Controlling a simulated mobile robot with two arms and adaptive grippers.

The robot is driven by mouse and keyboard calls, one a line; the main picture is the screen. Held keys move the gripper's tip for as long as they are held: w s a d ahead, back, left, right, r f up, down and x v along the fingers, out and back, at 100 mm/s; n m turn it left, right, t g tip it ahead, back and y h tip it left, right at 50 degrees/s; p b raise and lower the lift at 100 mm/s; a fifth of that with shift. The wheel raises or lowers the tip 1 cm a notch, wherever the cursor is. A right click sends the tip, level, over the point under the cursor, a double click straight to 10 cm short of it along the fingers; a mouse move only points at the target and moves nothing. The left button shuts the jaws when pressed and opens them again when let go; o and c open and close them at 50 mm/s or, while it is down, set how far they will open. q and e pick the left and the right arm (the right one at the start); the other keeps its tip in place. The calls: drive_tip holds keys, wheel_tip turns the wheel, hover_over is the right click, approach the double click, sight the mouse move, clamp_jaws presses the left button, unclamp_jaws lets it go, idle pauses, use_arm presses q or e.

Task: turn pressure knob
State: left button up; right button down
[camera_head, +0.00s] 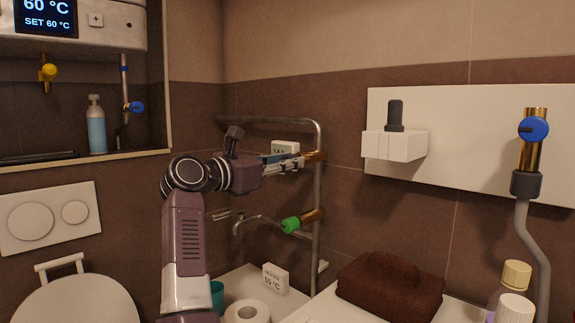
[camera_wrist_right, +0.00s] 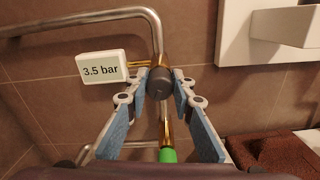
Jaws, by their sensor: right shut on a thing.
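The dark pressure knob (camera_wrist_right: 160,84) sits on a brass valve on the metal pipe, in the middle of the right wrist view. My right gripper (camera_wrist_right: 159,79) is shut on it, with one finger on each side. In the head view my right gripper (camera_head: 298,162) reaches right to the brass valve (camera_head: 317,156), and the knob is hidden by the fingers. A white gauge (camera_wrist_right: 102,68) reading 3.5 bar stands left of the knob; it also shows in the head view (camera_head: 286,147), partly behind the gripper. My left gripper is not in view.
A green-handled valve (camera_head: 290,224) sits below on the pipe (camera_head: 318,190). A white holder (camera_head: 394,146) is on the right wall panel. Brown towels (camera_head: 390,284), a paper roll (camera_head: 247,312) and a 55 °C display (camera_head: 275,279) are lower down.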

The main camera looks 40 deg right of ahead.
drive_tip(key=m, duration=0.2)
drive_tip(key=m+b, duration=0.1)
drive_tip(key=m, duration=0.1)
drive_tip(key=shift+f+m, duration=0.2)
drive_tip(key=shift+m, duration=0.1)
drive_tip(key=m+b, duration=0.1)
drive_tip(key=m, duration=0.3)
drive_tip(key=shift+m, duration=0.7)
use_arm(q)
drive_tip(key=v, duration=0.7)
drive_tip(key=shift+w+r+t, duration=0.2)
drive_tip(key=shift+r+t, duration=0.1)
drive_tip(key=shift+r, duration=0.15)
use_arm(e)
drive_tip(key=shift+m, duration=0.6)
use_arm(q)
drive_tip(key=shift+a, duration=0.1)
use_arm(e)
drive_tip(key=c, duration=1.7)
unclamp_jaws()
drive_tip(key=shift+r, duration=0.1)
drive_tip(key=shift+o, duration=0.2)
drive_tip(key=a, duration=0.7)
drive_tip(key=shift+s+a, duration=0.25)
drive_tip(key=shift+s, duration=0.1)
